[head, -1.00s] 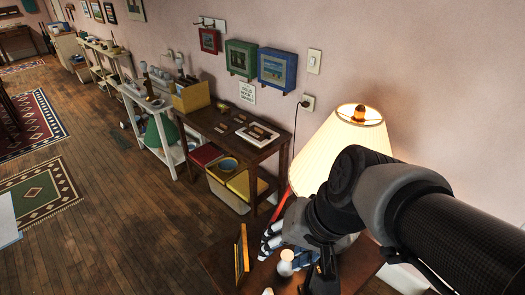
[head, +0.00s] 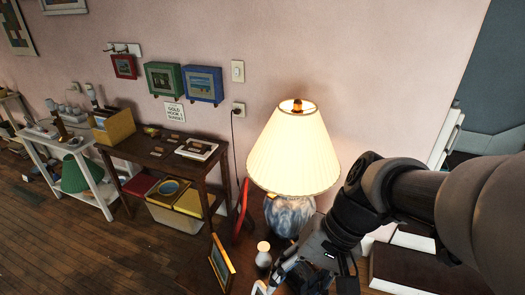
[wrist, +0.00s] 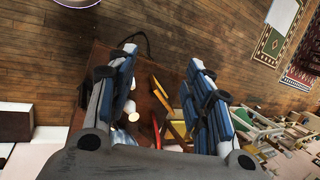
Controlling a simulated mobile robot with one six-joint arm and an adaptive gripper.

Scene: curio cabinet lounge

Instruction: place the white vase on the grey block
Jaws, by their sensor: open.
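A small white vase (head: 264,256) stands on the dark wooden side table, in front of the lamp, in the head view. My gripper (head: 283,277) is low over the table, just right of the vase. In the wrist view my gripper (wrist: 162,60) is open, its two blue-padded fingers wide apart with nothing held between them. Small white shapes show on the table between and below the fingers; I cannot tell which is the vase. I cannot make out the grey block in either view.
A lit lamp (head: 296,150) with a blue-and-white base stands right behind the vase. A gold-edged frame (head: 222,263) stands to its left, with a red object (head: 242,207) behind. A dark console table (head: 165,152) with small items stands farther left. Open wooden floor lies at left.

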